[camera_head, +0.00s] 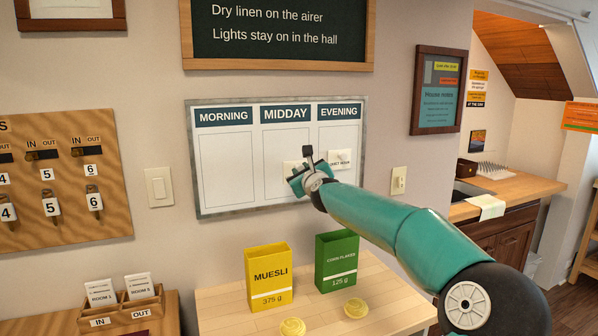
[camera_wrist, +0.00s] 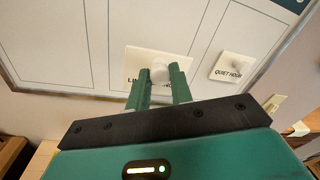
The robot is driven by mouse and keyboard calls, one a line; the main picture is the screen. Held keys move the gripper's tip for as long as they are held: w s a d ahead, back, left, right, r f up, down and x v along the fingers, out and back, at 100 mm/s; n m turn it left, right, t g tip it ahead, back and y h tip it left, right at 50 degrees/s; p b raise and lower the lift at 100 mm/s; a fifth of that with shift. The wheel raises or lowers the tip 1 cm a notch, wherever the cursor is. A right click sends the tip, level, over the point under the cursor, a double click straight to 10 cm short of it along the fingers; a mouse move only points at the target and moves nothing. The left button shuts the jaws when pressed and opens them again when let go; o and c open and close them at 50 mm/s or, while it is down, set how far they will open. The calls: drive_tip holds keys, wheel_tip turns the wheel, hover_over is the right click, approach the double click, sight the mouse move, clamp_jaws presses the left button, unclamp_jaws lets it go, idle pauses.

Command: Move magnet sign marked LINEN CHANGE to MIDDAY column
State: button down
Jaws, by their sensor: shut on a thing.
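The white magnet sign marked LINEN CHANGE (camera_wrist: 138,62) is against the board in the wrist view, its lettering partly hidden by my fingers. My gripper (camera_wrist: 160,80) is shut on the sign's round white knob. In the head view, my gripper (camera_head: 301,178) covers much of the sign (camera_head: 288,166). The sign sits in the lower part of the MIDDAY column (camera_head: 286,135), near its right border with EVENING. I cannot tell whether it touches the board. The board (camera_head: 240,207) has MORNING, MIDDAY and EVENING columns.
A QUIET HOUR sign (camera_head: 340,157) is in the EVENING column, close to the right of my gripper. The MORNING column (camera_head: 227,165) is empty. Below the board, a muesli box (camera_head: 268,278) and a corn flakes box (camera_head: 337,262) stand on a small table (camera_head: 390,303).

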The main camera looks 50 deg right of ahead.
sight(295, 166)
drive_tip(key=shift+a+r, duration=0.2)
drive_tip(key=shift+r, duration=0.05)
drive_tip(key=shift+w+a+r, duration=0.1)
drive_tip(key=shift+w+a, duration=0.05)
drive_tip(key=shift+w, duration=0.05)
drive_tip(key=shift+w+d+f, duration=0.2)
drive_tip(key=shift+w+d, duration=0.2)
drive_tip(key=shift+w, duration=0.1)
drive_tip(key=shift+w+d, duration=0.2)
drive_tip(key=shift+w, duration=0.1)
drive_tip(key=shift+w+r, duration=0.15)
drive_tip(key=shift+w, duration=0.2)
drive_tip(key=shift+x, duration=1.5)
drive_tip(key=shift+w+d, duration=0.15)
drive_tip(key=shift+w, duration=0.05)
